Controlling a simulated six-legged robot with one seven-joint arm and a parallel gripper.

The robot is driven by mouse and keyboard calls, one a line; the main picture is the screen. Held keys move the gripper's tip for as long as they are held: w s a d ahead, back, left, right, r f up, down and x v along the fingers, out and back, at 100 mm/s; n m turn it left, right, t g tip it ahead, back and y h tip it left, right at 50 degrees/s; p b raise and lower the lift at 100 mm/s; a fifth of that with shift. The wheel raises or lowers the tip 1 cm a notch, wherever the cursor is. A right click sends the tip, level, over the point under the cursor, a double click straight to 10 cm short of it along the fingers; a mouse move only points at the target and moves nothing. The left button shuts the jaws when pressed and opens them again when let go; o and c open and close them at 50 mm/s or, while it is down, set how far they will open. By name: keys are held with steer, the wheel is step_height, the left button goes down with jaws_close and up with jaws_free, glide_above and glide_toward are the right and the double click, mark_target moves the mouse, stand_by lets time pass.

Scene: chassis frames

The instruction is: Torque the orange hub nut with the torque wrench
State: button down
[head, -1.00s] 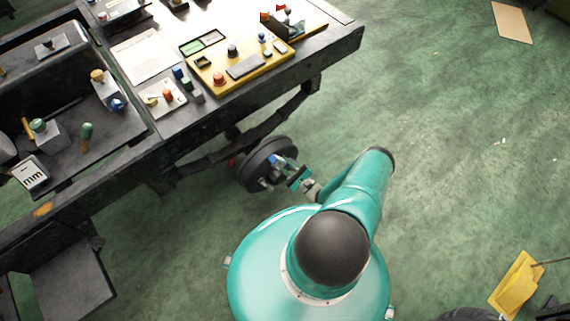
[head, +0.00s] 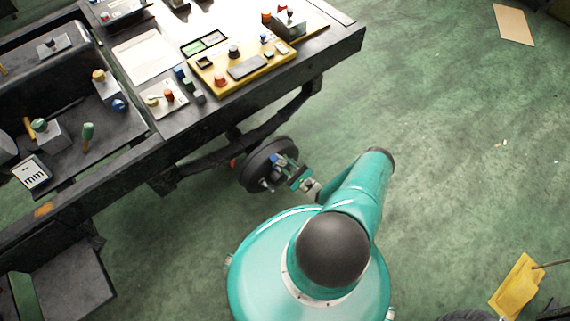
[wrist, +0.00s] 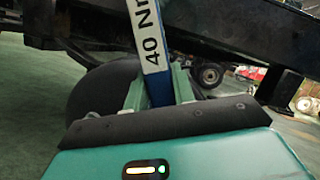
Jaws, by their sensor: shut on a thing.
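The torque wrench (wrist: 151,45) shows in the wrist view as a blue bar with a white label reading "40 Nm", standing nearly upright in the picture. My gripper (wrist: 160,88) is shut on it, with a teal finger on each side. In the head view my gripper (head: 299,178) is at the outer face of a dark wheel (head: 252,176) beside the chassis, with a bit of blue between them. The wheel also shows behind the fingers in the wrist view (wrist: 92,92). The orange hub nut cannot be made out, and I cannot tell whether the wrench's head is on it.
The dark chassis frame (head: 340,45) runs above and left of the wheel, carrying a yellow control panel (head: 215,80), a white sheet (head: 145,58) and small parts. A yellow object (head: 517,285) lies at the lower right. The green floor to the right is mostly clear.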

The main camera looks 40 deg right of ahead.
steer(key=shift+d+r+m+t+h, duration=0.2)
steer(key=shift+d+r+m+h, duration=0.1)
steer(key=shift+d+m+h, duration=0.45)
steer(key=shift+d+r+m+t+h, duration=0.25)
steer(key=shift+d+m, duration=0.3)
steer(key=shift+m, duration=0.4)
steer(key=shift+d, duration=0.1)
steer(key=shift+d+r+m+h, duration=0.15)
steer(key=shift+d+m+h, duration=0.15)
steer(key=shift+d+m, duration=0.5)
steer(key=shift+a, duration=0.25)
steer(key=shift+a+f+n+y, duration=0.2)
steer(key=shift+a+n+y, duration=0.15)
steer(key=shift+a+n, duration=0.35)
steer(key=shift+a+f+n+y, duration=0.15)
steer(key=shift+a+n+y, duration=0.3)
steer(key=shift+n, duration=0.35)
steer(key=shift+s, duration=0.15)
steer(key=shift+s, duration=1.35)
